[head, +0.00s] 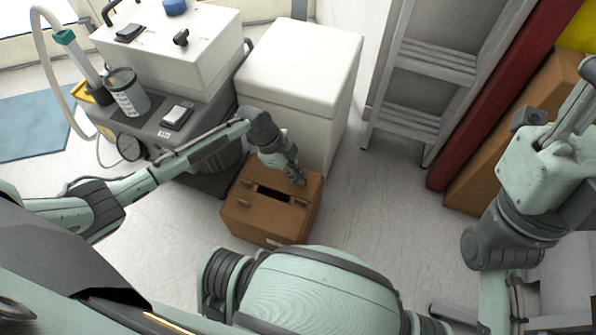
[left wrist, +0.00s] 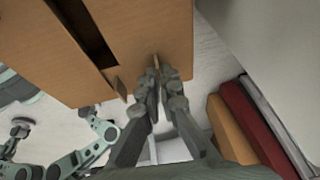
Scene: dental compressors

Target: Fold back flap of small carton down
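The small brown carton (head: 262,222) stands on the floor in front of the white box. Its top is mostly covered by flaps, with a dark slot open along the middle and small raised tabs. In the left wrist view the carton (left wrist: 160,30) fills the upper left, with the slot running diagonally. My left gripper (head: 299,181) is at the carton's right end, over the top near its edge. My right gripper (head: 584,75) is only partly in view, at the right edge, away from the carton.
A white box (head: 302,65) stands right behind the carton. A compressor cart (head: 170,135) with a gauge and a cylinder is at the left. A grey ladder (head: 432,75), a red panel (head: 485,100) and a larger brown carton (head: 500,140) are at the right. Floor right of the carton is clear.

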